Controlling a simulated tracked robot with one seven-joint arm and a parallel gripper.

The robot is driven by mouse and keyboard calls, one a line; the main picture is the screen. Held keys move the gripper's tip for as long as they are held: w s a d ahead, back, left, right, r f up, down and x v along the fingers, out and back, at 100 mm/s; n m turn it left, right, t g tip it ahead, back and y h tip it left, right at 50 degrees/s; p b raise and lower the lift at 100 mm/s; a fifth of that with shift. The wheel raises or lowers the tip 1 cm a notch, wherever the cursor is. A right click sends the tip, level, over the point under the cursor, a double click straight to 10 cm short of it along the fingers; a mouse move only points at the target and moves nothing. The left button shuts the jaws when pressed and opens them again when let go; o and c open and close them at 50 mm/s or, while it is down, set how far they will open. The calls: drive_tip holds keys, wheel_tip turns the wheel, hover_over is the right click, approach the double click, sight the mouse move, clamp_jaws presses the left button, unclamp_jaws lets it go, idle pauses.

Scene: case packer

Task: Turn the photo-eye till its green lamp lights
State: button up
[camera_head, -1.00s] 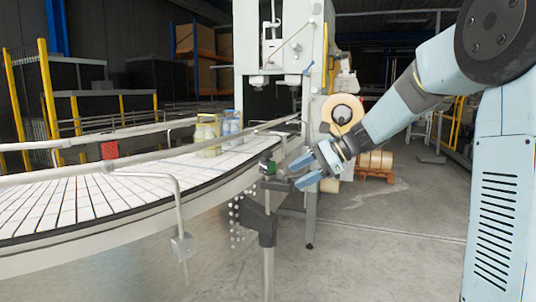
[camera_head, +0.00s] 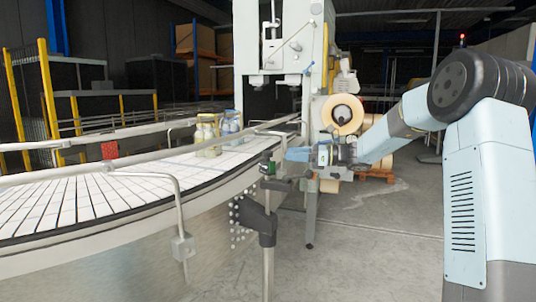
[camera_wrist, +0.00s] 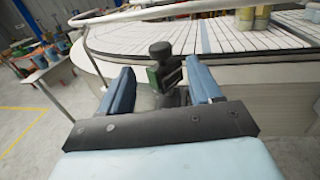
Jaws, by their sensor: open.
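The photo-eye (camera_head: 266,164) is a small dark device with a green face, mounted on a dark post at the outer edge of the conveyor. In the wrist view the photo-eye (camera_wrist: 161,72) stands upright with a round black knob on top, between and just beyond my fingers. My gripper (camera_head: 288,155) reaches it from the right in the head view. In the wrist view my gripper (camera_wrist: 160,88) is open, with one blue finger on each side of the photo-eye. I cannot tell whether a finger touches it. I cannot make out a lit lamp.
The curved conveyor (camera_head: 100,195) with white slats runs along the left, with a metal guide rail (camera_head: 150,152) above it. Jars (camera_head: 207,137) stand on the slats. A bent rail bracket (camera_head: 180,215) stands in front. A red box (camera_head: 109,150) is on the rail.

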sight(268, 152)
drive_tip(key=a, duration=0.3)
drive_tip(key=w+a, duration=0.1)
drive_tip(key=a, duration=0.5)
drive_tip(key=shift+w+a, duration=0.15)
drive_tip(key=shift+w, duration=0.2)
drive_tip(key=c, duration=0.9)
